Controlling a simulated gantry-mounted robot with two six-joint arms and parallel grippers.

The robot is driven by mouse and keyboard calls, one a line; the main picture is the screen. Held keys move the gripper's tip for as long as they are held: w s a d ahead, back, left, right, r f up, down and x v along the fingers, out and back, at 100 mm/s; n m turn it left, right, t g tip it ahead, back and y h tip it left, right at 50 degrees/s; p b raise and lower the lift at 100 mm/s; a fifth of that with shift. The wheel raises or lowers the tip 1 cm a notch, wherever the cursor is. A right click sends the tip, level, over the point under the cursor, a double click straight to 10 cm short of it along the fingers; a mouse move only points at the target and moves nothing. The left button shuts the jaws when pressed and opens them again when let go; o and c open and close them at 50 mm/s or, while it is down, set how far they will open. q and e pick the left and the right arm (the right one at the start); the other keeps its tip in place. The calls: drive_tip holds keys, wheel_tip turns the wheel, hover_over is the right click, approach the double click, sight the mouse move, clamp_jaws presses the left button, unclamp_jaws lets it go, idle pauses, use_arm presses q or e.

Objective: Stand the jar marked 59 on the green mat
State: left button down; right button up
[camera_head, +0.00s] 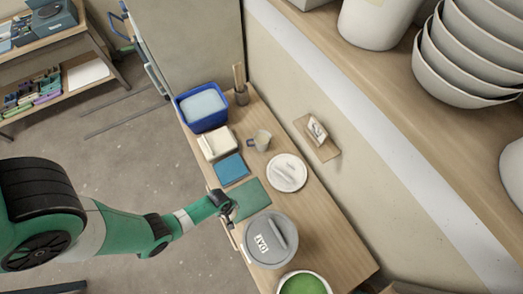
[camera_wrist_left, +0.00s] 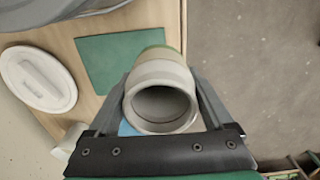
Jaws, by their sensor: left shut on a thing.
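My left gripper (camera_head: 222,203) is over the near side of the bench, at the left edge of the green mat (camera_head: 254,198). In the left wrist view my left gripper (camera_wrist_left: 164,88) is shut on a pale grey jar (camera_wrist_left: 165,72), one finger on each side. The jar's round open mouth faces the camera, and a greenish band shows at its far end. No number is visible on it. The green mat (camera_wrist_left: 103,62) lies beside and partly behind the jar; I cannot tell whether they touch. My right gripper is not in view.
A large grey-lidded bucket (camera_head: 262,254) and a green glaze bucket (camera_head: 303,285) stand nearer than the mat. A white lid (camera_head: 286,172), blue cloth (camera_head: 230,168), mug (camera_head: 261,140), cream tray (camera_head: 216,144) and blue tub (camera_head: 203,107) lie beyond it.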

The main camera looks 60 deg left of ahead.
use_arm(q)
drive_tip(key=s, duration=0.2)
drive_tip(key=s+r, duration=0.1)
drive_tip(key=shift+s+d+p, duration=0.1)
drive_tip(key=shift+d+p, duration=0.15)
drive_tip(key=shift+p, duration=0.05)
drive_tip(key=shift+s+r, duration=0.1)
drive_tip(key=shift+r, duration=0.05)
drive_tip(key=w+a+f+b, duration=0.3)
drive_tip(key=w+f+b, duration=0.1)
drive_tip(key=w, duration=0.3)
drive_tip(key=b, duration=1.1)
hover_over(247, 200)
wheel_tip(247, 200, down, 10)
drive_tip(key=shift+a+r, duration=0.15)
drive_tip(key=shift+r, duration=0.25)
drive_tip(key=shift+f, duration=0.15)
unclamp_jaws()
wheel_tip(247, 200, up, 12)
drive_tip(key=p, duration=1.2)
drive_tip(key=shift+r, duration=0.2)
